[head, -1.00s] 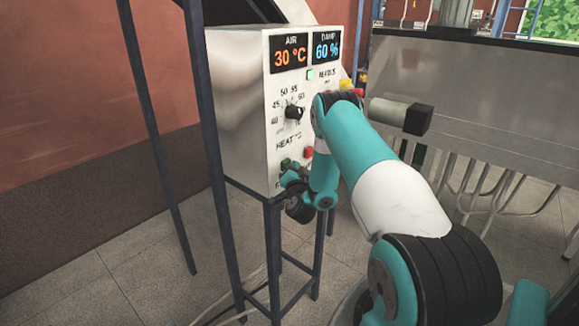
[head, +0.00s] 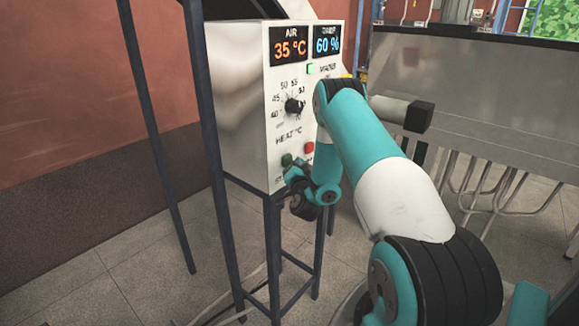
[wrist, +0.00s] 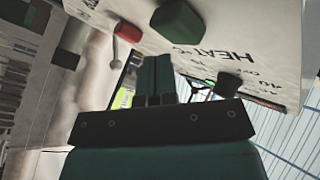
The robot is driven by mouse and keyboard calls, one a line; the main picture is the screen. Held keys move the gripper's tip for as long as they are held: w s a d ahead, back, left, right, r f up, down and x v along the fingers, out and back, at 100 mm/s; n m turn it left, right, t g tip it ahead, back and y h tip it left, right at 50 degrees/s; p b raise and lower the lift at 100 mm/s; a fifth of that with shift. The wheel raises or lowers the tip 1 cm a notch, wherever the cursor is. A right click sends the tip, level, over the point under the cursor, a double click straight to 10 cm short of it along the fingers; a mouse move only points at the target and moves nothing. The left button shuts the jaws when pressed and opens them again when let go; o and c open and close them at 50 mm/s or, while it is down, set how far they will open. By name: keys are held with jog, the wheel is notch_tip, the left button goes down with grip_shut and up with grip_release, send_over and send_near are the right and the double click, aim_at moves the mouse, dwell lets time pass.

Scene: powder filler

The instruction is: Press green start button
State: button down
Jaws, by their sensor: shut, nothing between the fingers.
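The green button (head: 287,160) sits low on the front of the white control panel (head: 240,110), left of a red button (head: 309,147). In the wrist view the green button (wrist: 179,20) shows at the top, beyond the fingertips, with the red button (wrist: 127,39) to its left. My gripper (head: 290,174) is just below the green button in the head view. In the wrist view my gripper (wrist: 156,60) has its two dark green fingers together with nothing between them. The fingertips look apart from the green button; the exact distance is hard to judge.
A black heat dial (head: 294,106) is above the buttons. Displays read AIR 35 °C (head: 290,47) and 60 % (head: 327,44). Dark metal legs (head: 273,250) stand under the panel.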

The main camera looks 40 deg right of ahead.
jog(key=shift+s, duration=0.1)
dwell(0.3)
jog(key=s+b, duration=0.5)
jog(key=b, duration=0.1)
jog(key=shift+d+b, duration=0.2)
jog(key=shift+b, duration=0.2)
dwell(0.7)
